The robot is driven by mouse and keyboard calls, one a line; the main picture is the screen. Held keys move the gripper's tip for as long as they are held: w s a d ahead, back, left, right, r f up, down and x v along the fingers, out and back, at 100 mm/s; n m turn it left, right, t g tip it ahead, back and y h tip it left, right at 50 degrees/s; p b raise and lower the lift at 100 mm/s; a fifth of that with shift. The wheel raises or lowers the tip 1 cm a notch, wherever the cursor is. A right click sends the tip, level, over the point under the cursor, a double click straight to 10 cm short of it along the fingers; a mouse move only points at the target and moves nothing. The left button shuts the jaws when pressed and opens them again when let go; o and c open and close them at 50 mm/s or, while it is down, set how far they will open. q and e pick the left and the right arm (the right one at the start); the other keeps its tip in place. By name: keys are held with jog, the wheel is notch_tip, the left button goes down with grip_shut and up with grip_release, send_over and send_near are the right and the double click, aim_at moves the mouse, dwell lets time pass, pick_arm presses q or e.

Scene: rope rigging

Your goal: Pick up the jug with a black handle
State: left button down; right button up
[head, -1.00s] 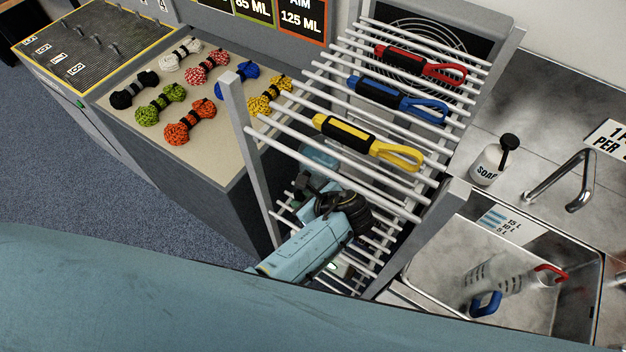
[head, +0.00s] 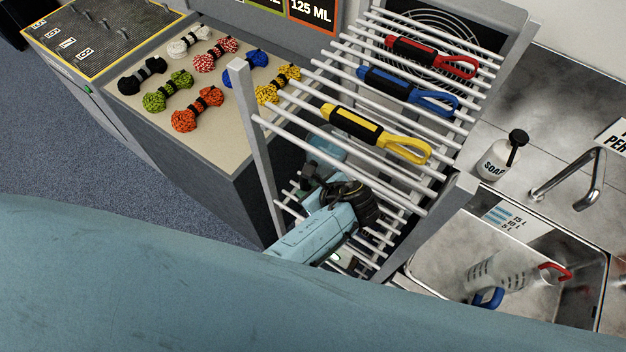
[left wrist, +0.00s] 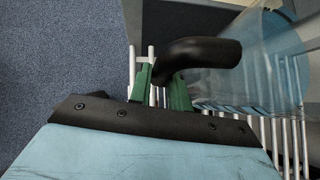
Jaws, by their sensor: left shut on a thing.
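A clear, bluish jug (left wrist: 262,62) with a black handle (left wrist: 200,53) fills the upper right of the left wrist view. My left gripper (left wrist: 163,84) has its green fingers shut on the lower end of that handle. White rack bars show behind and below the jug. In the head view my left arm reaches into the lower part of the white rack, with the gripper (head: 311,182) partly hidden under the upper bars. I cannot clearly make out the jug there. My right gripper is not in view.
The upper rack shelf (head: 395,95) holds yellow (head: 378,133), blue (head: 408,92) and red (head: 430,56) handled tools, close above my arm. A sink (head: 430,262) with clear jugs and a soap bottle (head: 503,155) are right. Rope bundles (head: 197,109) lie on the left counter.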

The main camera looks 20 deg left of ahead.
pick_arm(q)
jog(key=shift+w+r, duration=0.15)
jog(key=shift+r, duration=0.1)
